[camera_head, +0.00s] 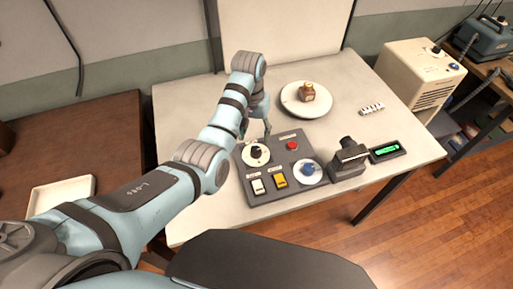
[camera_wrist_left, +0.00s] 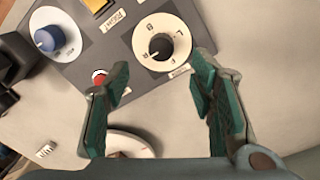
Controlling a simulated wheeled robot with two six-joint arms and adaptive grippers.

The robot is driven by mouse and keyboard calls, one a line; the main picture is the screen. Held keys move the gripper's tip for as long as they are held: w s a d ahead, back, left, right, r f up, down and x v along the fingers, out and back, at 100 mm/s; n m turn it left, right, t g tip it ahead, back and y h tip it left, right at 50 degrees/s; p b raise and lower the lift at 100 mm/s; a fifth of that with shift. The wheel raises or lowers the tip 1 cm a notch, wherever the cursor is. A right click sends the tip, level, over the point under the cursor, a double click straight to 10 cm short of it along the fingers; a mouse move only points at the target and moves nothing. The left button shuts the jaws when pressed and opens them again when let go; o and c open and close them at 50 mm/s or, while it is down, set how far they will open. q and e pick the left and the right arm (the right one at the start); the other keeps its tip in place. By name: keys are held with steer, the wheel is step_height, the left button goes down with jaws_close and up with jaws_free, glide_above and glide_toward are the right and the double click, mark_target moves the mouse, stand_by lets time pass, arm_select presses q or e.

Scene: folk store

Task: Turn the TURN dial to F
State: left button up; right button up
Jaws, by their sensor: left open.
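A dial with a black knob on a white lettered disc (camera_head: 256,154) sits at the upper left of the grey control panel (camera_head: 247,187). My left gripper (camera_head: 256,128) is at the panel's back edge, near that dial. In the wrist view the left gripper (camera_wrist_left: 160,88) is open and empty, its green fingers apart, with the dial ahead between them. My right gripper is not in view.
The panel also has a blue-knobbed dial (camera_head: 308,171), a red button (camera_head: 292,145), a white switch (camera_head: 258,186) and a yellow switch (camera_head: 280,181). A plate (camera_head: 291,110) with a small brown object lies behind.

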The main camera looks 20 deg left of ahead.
mark_target(255, 150)
arm_select(q)
step_height(255, 150, down, 8)
steer(key=shift+w+r+b, duration=0.1)
steer(key=shift+w+b, duration=0.05)
steer(key=shift+b, duration=0.55)
steer(key=shift+w+d+f, duration=0.1)
steer(key=shift+f, duration=0.2)
steer(key=shift+s+r, duration=0.15)
steer(key=shift+s, duration=0.05)
steer(key=shift+c, duration=0.6)
steer(key=c, duration=1)
steer(key=shift+c, duration=0.2)
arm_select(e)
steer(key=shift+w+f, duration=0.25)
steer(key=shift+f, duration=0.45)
